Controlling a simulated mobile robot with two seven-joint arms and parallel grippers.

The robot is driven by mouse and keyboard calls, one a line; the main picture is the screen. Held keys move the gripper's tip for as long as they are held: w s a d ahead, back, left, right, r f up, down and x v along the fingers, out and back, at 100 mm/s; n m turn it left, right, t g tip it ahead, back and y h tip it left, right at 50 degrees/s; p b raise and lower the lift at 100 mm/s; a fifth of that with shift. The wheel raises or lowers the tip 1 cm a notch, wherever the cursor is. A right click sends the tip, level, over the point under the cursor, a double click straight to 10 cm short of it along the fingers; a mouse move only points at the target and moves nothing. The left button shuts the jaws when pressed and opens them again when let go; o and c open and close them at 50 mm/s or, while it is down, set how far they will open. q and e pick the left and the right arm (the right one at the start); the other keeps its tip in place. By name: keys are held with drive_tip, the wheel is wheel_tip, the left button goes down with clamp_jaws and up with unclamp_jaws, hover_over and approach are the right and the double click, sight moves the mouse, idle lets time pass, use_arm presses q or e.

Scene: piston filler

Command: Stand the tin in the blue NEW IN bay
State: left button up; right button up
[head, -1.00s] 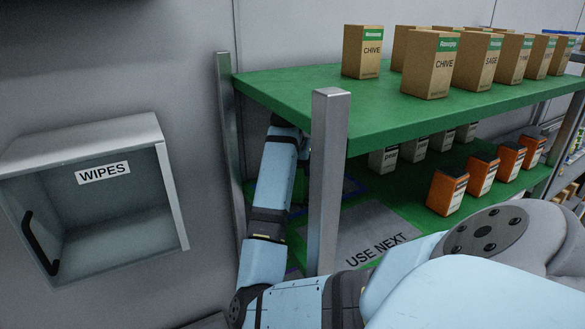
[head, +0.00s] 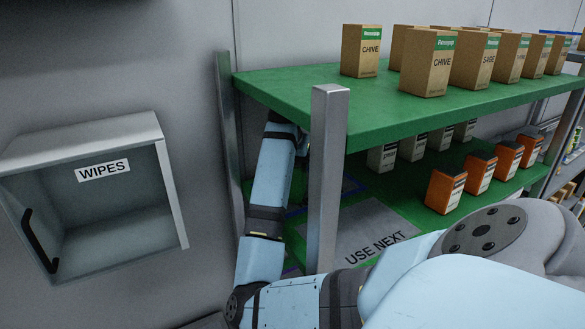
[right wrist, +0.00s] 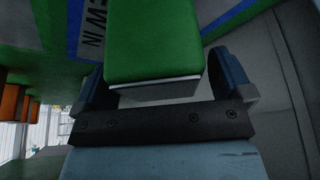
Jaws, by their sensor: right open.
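A green tin (right wrist: 152,40) with a pale grey near edge shows in the right wrist view. It sits between the two dark blue fingers of my right gripper (right wrist: 158,66). The fingers are open, with a gap visible on the right; I cannot tell whether the left one touches the tin. Blue tape and a grey label ending in "EW IN" (right wrist: 92,32) lie beside the tin on the green lower shelf. In the head view the right arm reaches under the upper shelf at its left end, and its gripper and the tin are hidden. My left gripper is not in view.
The green upper shelf (head: 290,88) and a metal post (head: 328,180) stand close to my arm. A grey USE NEXT bay (head: 370,228) is empty where visible. Orange boxes (head: 445,190) and grey boxes (head: 382,157) stand further right. A WIPES box (head: 85,200) hangs on the left wall.

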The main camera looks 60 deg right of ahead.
drive_tip(key=s+a+b, duration=0.1)
drive_tip(key=s+a, duration=0.3)
drive_tip(key=a, duration=0.7)
drive_tip(key=shift+a+r+b, duration=0.2)
drive_tip(key=shift+a+b, duration=0.1)
